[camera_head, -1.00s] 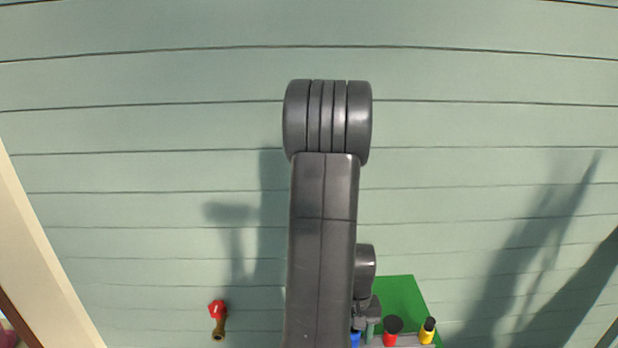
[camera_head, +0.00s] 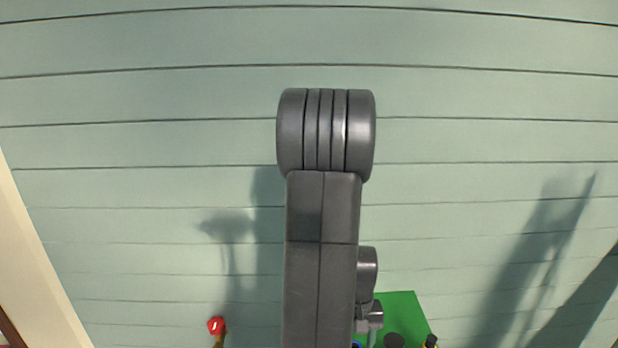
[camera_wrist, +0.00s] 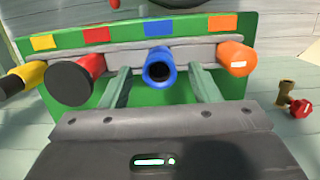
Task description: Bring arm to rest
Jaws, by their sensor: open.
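My gripper (camera_wrist: 162,84) is open in the wrist view, its two greenish fingers spread and pointing at a green board (camera_wrist: 220,85). A blue tube (camera_wrist: 160,66) shows between the fingers with its dark open end toward me. I cannot tell whether the fingers touch it. In the head view my arm stands in the middle and hides much of the scene; the gripper is mostly hidden low beside it. The green board (camera_head: 401,308) shows at the bottom, to the right of my arm.
Yellow (camera_wrist: 24,78), red (camera_wrist: 76,80) and orange (camera_wrist: 236,58) tubes flank the blue one, under matching coloured squares. A brass piece with a red knob (camera_wrist: 300,107) lies at the right, and shows lower left in the head view (camera_head: 216,327). A pale strip (camera_head: 35,260) edges the left.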

